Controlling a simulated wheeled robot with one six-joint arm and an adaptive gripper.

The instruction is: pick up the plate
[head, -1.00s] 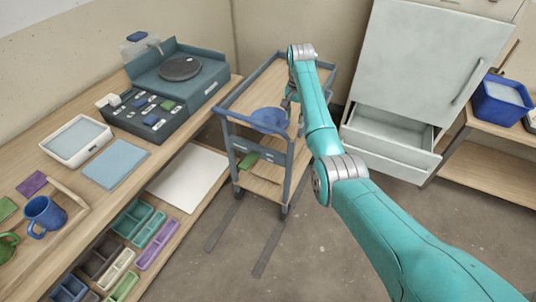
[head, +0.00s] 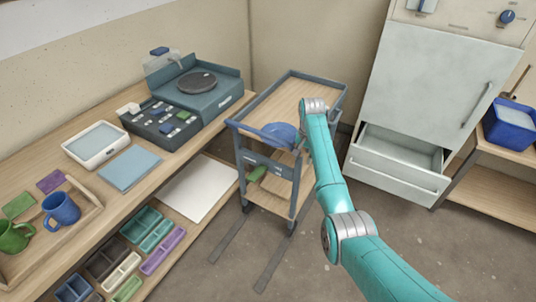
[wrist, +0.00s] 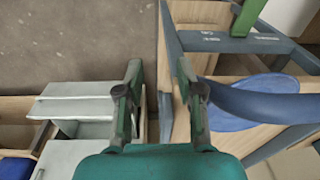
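The blue plate (head: 281,133) lies on the top shelf of the cart (head: 292,95), near its front end. In the wrist view the plate (wrist: 245,112) is to the right of my gripper (wrist: 159,68), with a dark blue curved bar crossing in front of it. My gripper is open and its two fingers are apart, with nothing held between them. It does not touch the plate in the wrist view. In the head view the fingers are hidden behind my arm, which ends at the right side of the cart.
A grey cabinet with an open drawer (head: 399,153) stands right of the cart. A workbench with blue and green mugs (head: 61,208) and a dark turntable device (head: 197,82) is at left. A shelf with a blue bucket (head: 510,125) is at far right. Floor in front is clear.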

